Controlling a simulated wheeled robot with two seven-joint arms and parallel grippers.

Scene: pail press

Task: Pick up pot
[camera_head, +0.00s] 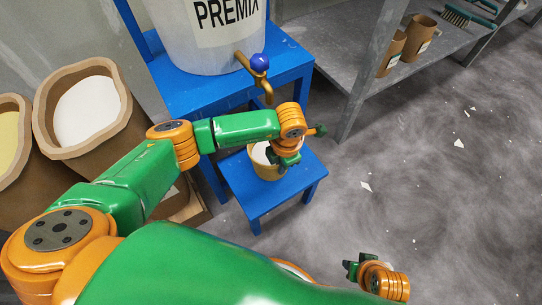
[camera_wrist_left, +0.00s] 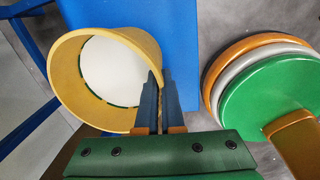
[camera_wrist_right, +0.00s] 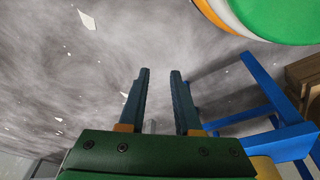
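The pot (camera_head: 262,172) is a yellow-tan open vessel with white contents. It is at the small blue stool (camera_head: 246,198), below the brass tap; I cannot tell whether it is raised off the seat. My left gripper (camera_head: 284,158) is at the pot's right rim and hides part of it. In the left wrist view the pot (camera_wrist_left: 72,92) shows its open mouth, and the left gripper (camera_wrist_left: 160,98) is closed across its wall, one finger inside and one outside. My right gripper (camera_wrist_right: 157,98) is open and empty, over the floor in the head view (camera_head: 352,266).
A white PREMIX tank (camera_head: 205,45) with a brass tap (camera_head: 258,72) and blue knob stands on a taller blue stand (camera_head: 190,92). Brown sacks (camera_head: 50,140) stand at left. A grey shelf (camera_head: 350,65) holds brown pots and brushes. The floor at right is open, with white scraps.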

